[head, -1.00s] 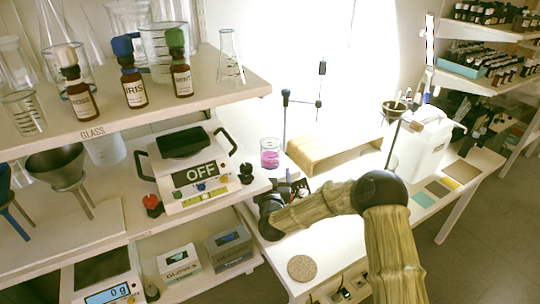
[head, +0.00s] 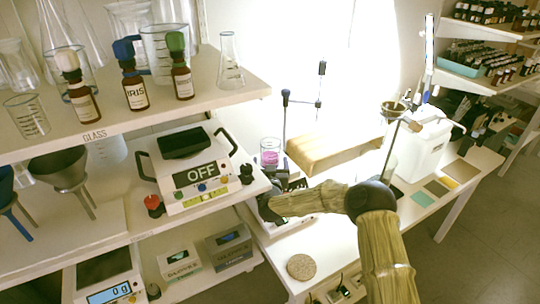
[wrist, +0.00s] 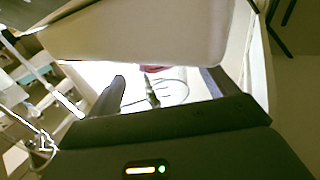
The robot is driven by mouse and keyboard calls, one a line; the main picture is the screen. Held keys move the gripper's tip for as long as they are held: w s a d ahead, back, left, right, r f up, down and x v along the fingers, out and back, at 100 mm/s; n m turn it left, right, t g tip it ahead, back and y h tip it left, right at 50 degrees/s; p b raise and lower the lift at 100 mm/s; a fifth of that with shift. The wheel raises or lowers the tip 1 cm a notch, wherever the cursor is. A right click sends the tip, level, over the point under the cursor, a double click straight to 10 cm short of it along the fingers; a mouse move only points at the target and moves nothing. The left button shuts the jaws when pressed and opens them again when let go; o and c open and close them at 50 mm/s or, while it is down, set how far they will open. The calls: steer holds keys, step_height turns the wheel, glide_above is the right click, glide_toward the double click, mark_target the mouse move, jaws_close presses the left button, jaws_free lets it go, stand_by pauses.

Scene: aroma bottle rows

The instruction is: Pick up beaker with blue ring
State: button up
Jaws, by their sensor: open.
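A clear beaker with pink contents (head: 270,150) stands upright beyond the scale, by my gripper. I cannot make out a blue ring on it.
A wooden stand (head: 340,145), a thin rod stand and a white jug (head: 420,150) stand at the back of the table. A round cork mat (head: 301,267) lies in front.

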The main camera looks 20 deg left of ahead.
steer(key=shift+x, duration=1.3)
steer(key=c, duration=1.1)
steer(key=shift+c, duration=0.6)
steer(key=shift+r, duration=0.15)
steer(key=shift+s+r, duration=0.1)
steer(key=shift+r, duration=0.05)
steer(key=s+d+b, duration=0.2)
steer(key=s+d, duration=0.9)
steer(key=d, duration=0.2)
steer(key=shift+s+d+b, duration=0.3)
